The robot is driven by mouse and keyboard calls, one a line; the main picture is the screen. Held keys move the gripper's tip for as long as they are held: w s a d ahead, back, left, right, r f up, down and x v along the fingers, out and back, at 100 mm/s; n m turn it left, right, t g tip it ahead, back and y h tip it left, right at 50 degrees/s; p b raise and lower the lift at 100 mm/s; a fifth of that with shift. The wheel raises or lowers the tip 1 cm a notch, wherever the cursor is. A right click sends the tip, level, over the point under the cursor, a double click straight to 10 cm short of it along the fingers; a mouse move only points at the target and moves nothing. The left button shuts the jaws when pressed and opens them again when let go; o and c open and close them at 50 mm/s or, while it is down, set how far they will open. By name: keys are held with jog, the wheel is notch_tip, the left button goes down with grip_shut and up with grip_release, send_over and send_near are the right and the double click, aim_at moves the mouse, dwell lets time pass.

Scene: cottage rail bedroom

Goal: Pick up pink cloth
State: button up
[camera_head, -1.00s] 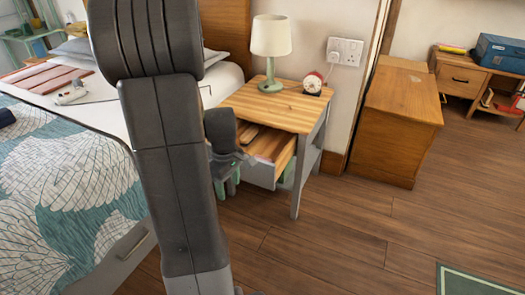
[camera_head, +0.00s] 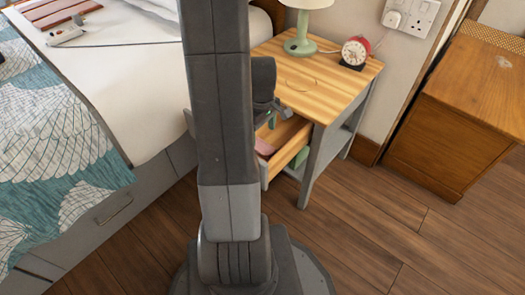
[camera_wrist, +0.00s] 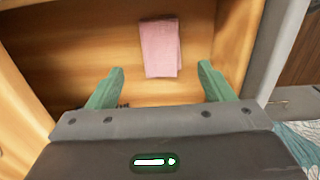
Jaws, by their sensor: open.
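The pink cloth (camera_wrist: 160,48) lies folded in the open wooden drawer (camera_wrist: 95,50) of the nightstand, seen in the wrist view. In the head view a bit of the pink cloth (camera_head: 264,147) shows inside the drawer beside my arm. My gripper (camera_wrist: 160,84) has two green fingers spread wide, with nothing between them. The cloth lies just beyond the fingertips in the wrist view, roughly centred between them. I cannot tell the height of the fingers above it. In the head view my arm hides much of the gripper and part of the drawer.
The nightstand top (camera_head: 335,85) bears a lamp (camera_head: 302,25) and a red alarm clock (camera_head: 354,52). The bed (camera_head: 130,110) stands at the left, and a wooden cabinet (camera_head: 450,115) at the right. A small dark item (camera_wrist: 124,104) lies near the left finger. Wooden floor (camera_head: 390,225) is clear at the front right.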

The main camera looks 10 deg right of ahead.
aim_at(262, 145)
jog(key=shift+s+f+b, duration=0.2)
jog(key=shift+f+b, duration=1.3)
jog(key=shift+f, duration=1.55)
jog(key=shift+r, duration=0.1)
jog(key=shift+c, duration=0.2)
jog(key=c, duration=1)
